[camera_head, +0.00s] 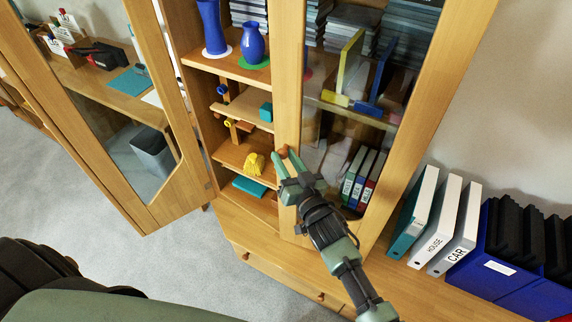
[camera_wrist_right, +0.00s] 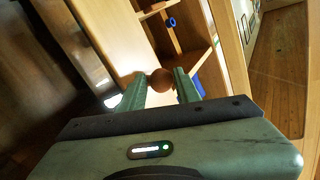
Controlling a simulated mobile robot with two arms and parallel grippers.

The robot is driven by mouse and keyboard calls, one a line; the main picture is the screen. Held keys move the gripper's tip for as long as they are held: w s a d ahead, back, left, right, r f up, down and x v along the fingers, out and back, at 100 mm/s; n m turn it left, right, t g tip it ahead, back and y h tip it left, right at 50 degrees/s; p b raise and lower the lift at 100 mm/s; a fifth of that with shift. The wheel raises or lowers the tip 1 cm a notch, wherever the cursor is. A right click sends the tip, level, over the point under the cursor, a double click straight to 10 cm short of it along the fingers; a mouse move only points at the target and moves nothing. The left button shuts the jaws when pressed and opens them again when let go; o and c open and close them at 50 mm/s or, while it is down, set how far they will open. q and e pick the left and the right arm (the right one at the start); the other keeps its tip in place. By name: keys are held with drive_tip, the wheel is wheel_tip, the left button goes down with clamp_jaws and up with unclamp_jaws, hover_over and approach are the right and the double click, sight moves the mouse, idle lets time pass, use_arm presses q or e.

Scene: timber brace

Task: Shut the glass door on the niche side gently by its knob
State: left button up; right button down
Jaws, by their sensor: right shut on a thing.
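The tall wooden cabinet has two glass doors. The right glass door (camera_head: 392,137) has a wooden frame, with binders showing through its glass. Its round wooden knob (camera_wrist_right: 161,79) is on its left stile (camera_head: 287,60). My right gripper (camera_head: 289,170) is shut on this knob, one finger on each side of it in the wrist view (camera_wrist_right: 160,88). How far this door stands from the cabinet front is hard to tell. The left glass door (camera_head: 160,205) stands wide open to the left. The open niche shelves (camera_head: 230,110) lie between the doors. My left gripper is not in view.
The shelves hold blue vases (camera_head: 253,43), a yellow item (camera_head: 254,163) and teal boxes. Binders (camera_head: 437,222) and a blue box (camera_head: 497,272) stand on the ledge at right. A grey bin (camera_head: 153,152) shows through the left door.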

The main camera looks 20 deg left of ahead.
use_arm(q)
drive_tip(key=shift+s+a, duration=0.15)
use_arm(e)
drive_tip(key=shift+s+a+r, duration=0.2)
drive_tip(key=shift+a+r, duration=0.35)
drive_tip(key=c, duration=1.1)
unclamp_jaws()
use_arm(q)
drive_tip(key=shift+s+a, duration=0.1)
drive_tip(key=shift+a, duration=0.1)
use_arm(e)
drive_tip(key=shift+o, duration=0.2)
drive_tip(key=shift+s+a+r, duration=0.1)
drive_tip(key=shift+a+r, duration=0.05)
drive_tip(key=shift+r, duration=0.05)
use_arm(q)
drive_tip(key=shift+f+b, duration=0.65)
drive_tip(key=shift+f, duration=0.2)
use_arm(e)
drive_tip(key=f+v, duration=0.1)
drive_tip(key=v, duration=0.7)
drive_tip(key=shift+d, duration=0.25)
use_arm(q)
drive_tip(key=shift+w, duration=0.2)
use_arm(e)
drive_tip(key=shift+d+f, duration=0.1)
drive_tip(key=shift+f, duration=0.05)
